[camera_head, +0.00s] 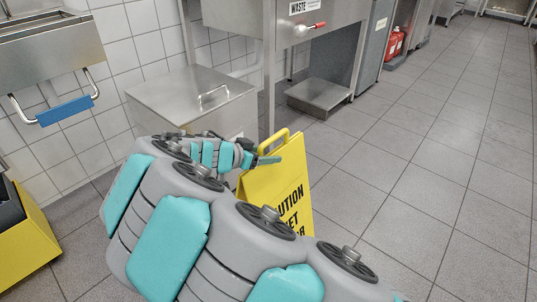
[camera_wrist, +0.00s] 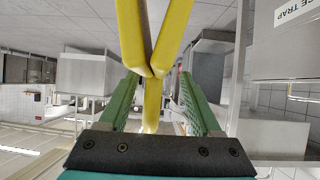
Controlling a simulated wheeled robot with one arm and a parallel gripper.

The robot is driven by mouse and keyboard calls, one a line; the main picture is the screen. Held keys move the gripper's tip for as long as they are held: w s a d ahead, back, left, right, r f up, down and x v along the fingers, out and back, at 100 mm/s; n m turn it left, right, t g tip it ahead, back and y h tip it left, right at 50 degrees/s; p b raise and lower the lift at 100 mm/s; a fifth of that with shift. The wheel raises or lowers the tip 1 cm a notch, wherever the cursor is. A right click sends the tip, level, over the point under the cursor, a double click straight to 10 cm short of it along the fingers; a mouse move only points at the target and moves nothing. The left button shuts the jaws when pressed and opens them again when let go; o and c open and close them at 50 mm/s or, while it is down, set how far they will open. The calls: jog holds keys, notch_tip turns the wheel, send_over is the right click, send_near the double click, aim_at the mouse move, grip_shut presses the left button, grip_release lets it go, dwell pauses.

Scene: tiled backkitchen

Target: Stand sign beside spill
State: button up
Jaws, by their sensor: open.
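The yellow caution wet floor sign (camera_head: 283,193) stands upright on the grey tiles, just beyond my arm. My arm hides its lower left part. My gripper (camera_head: 268,160) is at the sign's top, by its handle. In the wrist view, the sign's yellow handle bars (camera_wrist: 131,35) come together and run between the two green fingers of my gripper (camera_wrist: 158,80). The fingers are apart, with gaps on both sides of the yellow bars. I see no spill in either view.
A low steel box (camera_head: 190,100) with a handle stands left, behind the sign. A steel waste unit (camera_head: 315,25) is behind it. A yellow bin (camera_head: 38,245) sits at the left edge. A red extinguisher (camera_head: 394,44) is farther back. The tiled floor (camera_head: 430,160) to the right is clear.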

jog(key=v, duration=1)
jog(key=shift+s+a+r+b, duration=0.1)
jog(key=shift+s+a+b, duration=0.1)
jog(key=shift+s+b, duration=0.1)
jog(key=shift+d, duration=0.1)
